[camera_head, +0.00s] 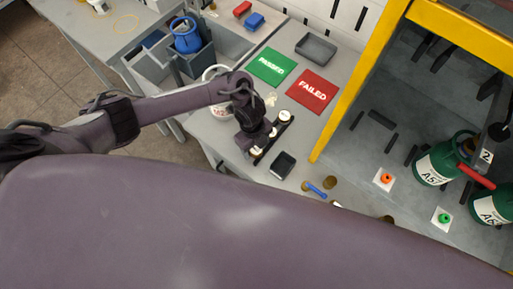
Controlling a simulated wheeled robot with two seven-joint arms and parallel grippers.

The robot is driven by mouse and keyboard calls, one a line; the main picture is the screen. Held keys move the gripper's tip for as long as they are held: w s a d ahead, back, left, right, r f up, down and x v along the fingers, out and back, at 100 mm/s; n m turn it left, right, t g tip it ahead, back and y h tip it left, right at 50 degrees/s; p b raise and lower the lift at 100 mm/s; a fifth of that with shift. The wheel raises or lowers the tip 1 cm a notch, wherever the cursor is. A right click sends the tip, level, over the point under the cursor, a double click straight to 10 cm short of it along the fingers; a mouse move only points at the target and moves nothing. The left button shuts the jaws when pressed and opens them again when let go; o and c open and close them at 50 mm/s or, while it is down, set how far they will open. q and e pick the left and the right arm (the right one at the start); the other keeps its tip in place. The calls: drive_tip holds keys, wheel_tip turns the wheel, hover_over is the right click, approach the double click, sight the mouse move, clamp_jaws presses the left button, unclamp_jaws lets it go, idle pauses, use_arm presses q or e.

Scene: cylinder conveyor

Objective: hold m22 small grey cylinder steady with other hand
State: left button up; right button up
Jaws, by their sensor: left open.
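My left gripper (259,144) is open at the end of my left arm, over the middle table. It is beside a dark bar with pale round pieces (284,116); I cannot tell if they touch. A small pale grey cylinder-like item with a ring-shaped top (221,111) stands behind my left forearm, partly hidden by it. Its label is too small to read, so I cannot tell if it is m22. My left gripper is to its right and apart from it. My right gripper is not in view.
A green PASSED mat (271,67) and red FAILED mat (312,91) lie behind. An empty grey tray (316,48), a small black tray (283,165) and a blue cylinder (186,36) are around. A yellow frame (363,75) and green cylinders (436,163) stand right.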

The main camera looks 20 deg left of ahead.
use_arm(q)
drive_tip(key=shift+s+f, duration=0.1)
drive_tip(key=shift+s, duration=0.05)
drive_tip(key=c, duration=1.1)
drive_tip(key=shift+c, duration=0.2)
